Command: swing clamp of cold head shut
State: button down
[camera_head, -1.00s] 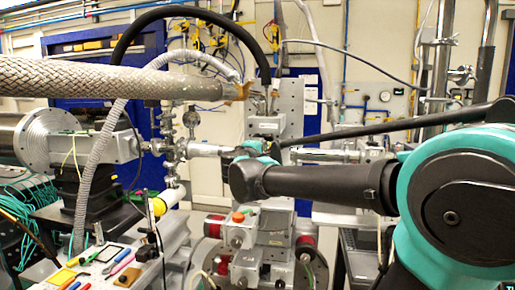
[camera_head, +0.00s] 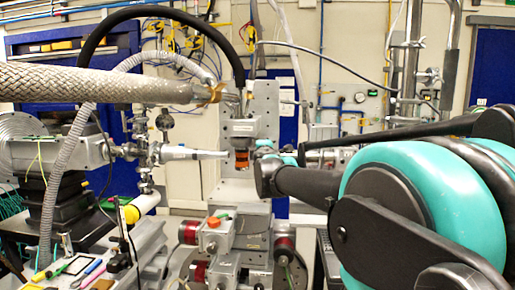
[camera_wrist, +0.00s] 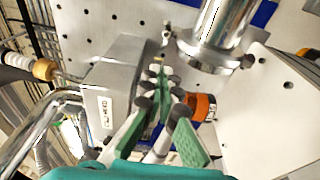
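The cold head seems to be the grey metal block (camera_head: 242,128) on the upright perforated plate in the head view, with an orange and dark part (camera_head: 242,158) under it. In the wrist view a grey block with a white label (camera_wrist: 108,100) stands left of my fingers, and an orange piece with a black band (camera_wrist: 204,107) lies just behind the right finger. My gripper (camera_wrist: 172,95) has green-padded fingers, parted, with no held object visible between them. I cannot tell whether they touch anything. The clamp is not clearly made out; small metal parts (camera_wrist: 158,70) show near the fingertips.
A polished flanged cylinder (camera_wrist: 212,48) is close above the fingers. A perforated plate (camera_wrist: 100,30) lies behind. A braided hose (camera_head: 95,82) crosses at upper left, and a tapered metal tube (camera_head: 190,153) points towards the cold head. A tray with tools (camera_head: 75,268) is at lower left.

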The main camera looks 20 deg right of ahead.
jog(key=shift+w+d, duration=1.1)
jog(key=shift+w, duration=0.05)
